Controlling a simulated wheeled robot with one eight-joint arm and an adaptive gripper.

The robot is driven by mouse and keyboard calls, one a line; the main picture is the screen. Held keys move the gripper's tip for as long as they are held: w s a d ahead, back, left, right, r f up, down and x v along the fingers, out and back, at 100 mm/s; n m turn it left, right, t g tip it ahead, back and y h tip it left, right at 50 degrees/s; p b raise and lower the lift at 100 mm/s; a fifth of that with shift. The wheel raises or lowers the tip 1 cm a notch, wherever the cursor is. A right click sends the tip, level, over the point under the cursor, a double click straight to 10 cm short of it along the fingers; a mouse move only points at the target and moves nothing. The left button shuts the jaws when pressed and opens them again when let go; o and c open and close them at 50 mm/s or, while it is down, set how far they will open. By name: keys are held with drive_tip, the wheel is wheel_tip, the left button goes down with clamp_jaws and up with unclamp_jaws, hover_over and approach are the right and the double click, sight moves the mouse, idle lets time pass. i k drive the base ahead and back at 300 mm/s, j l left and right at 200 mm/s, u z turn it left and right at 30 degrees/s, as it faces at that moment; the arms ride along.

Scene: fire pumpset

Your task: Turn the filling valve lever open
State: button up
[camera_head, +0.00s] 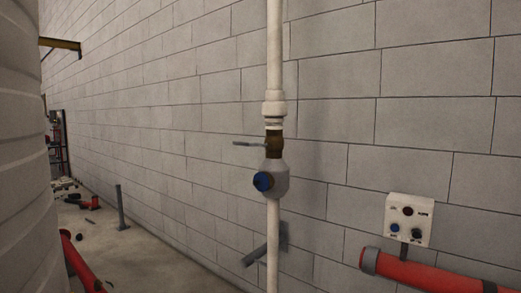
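A white vertical pipe (274,50) runs down in front of the block wall, near the middle of the head view. A dark brass-coloured valve (274,146) is set in this pipe. A thin grey lever (249,143) sticks out from the valve to the left, about level and across the pipe. Just below it is a grey rounded fitting (277,180) with a blue round part (263,181) facing front left. Nothing covers the lever. My gripper is not in view.
A large pale ribbed tank (22,150) fills the left edge. A white control box (408,219) and a red pipe (425,276) are at the lower right. A grey bracket (266,249) projects from the wall behind the pipe. Floor shows between tank and wall, with a grey post (121,207).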

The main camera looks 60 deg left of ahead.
sight(236, 143)
drive_tip(key=u, duration=1.55)
drive_tip(key=i+j+u, duration=0.25)
drive_tip(key=i+j, duration=0.15)
drive_tip(key=i+j+u, duration=0.25)
drive_tip(key=i, duration=0.25)
